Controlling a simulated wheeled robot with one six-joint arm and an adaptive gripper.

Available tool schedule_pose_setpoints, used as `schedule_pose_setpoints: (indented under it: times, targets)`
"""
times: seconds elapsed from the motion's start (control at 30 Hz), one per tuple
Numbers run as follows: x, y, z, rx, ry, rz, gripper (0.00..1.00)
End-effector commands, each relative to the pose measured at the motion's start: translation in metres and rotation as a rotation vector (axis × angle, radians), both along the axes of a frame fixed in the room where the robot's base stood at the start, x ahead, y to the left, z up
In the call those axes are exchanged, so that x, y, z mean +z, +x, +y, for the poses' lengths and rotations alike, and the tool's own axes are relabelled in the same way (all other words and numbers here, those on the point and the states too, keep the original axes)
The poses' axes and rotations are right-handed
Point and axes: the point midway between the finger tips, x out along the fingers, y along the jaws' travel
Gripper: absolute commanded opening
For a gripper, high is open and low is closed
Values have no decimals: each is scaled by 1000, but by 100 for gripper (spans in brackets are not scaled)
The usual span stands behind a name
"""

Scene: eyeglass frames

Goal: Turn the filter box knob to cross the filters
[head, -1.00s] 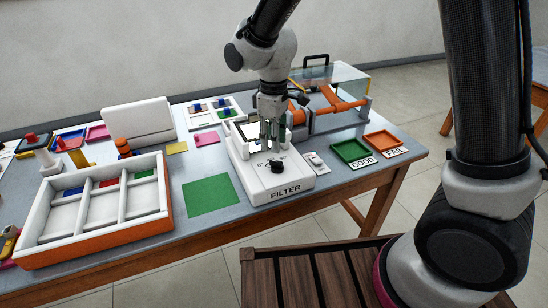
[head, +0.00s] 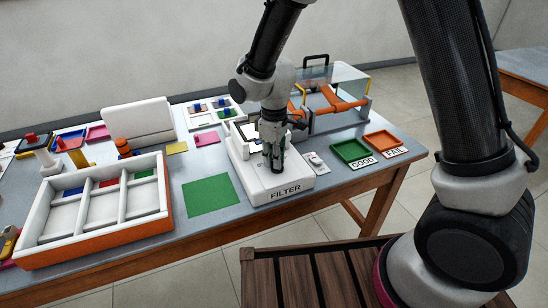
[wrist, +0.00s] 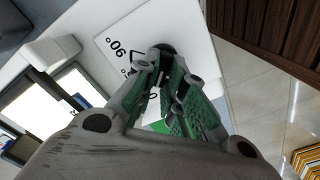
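The white filter box (head: 250,178) stands at the front of the table, with FILTER printed on its front face.
A green mat (head: 210,196) and a divided white tray (head: 92,236) lie left of the box. A small switch unit (head: 316,162), a green GOOD tray (head: 351,151) and an orange FAIL tray (head: 383,139) are to its right. A clear-walled case (head: 345,80) stands behind.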

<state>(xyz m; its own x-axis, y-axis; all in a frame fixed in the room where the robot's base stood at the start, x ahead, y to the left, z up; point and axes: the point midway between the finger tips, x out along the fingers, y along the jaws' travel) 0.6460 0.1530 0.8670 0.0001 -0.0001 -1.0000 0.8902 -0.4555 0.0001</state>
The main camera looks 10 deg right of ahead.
Motion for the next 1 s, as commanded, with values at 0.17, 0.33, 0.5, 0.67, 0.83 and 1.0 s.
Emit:
schedule_pose_setpoints:
  times: [0.17,0.33,0.5,0.67,0.83,1.0]
  targets:
    - [0,0,0,-2,0,0,0]
    - [0,1,0,-29,0,0,0]
    - [0,1,-1,-106,0,0,0]
    - [0,2,-2,-225,0,0,0]
    - [0,3,-3,-382,0,0,0]
    - [0,4,-4,-545,0,0,0]
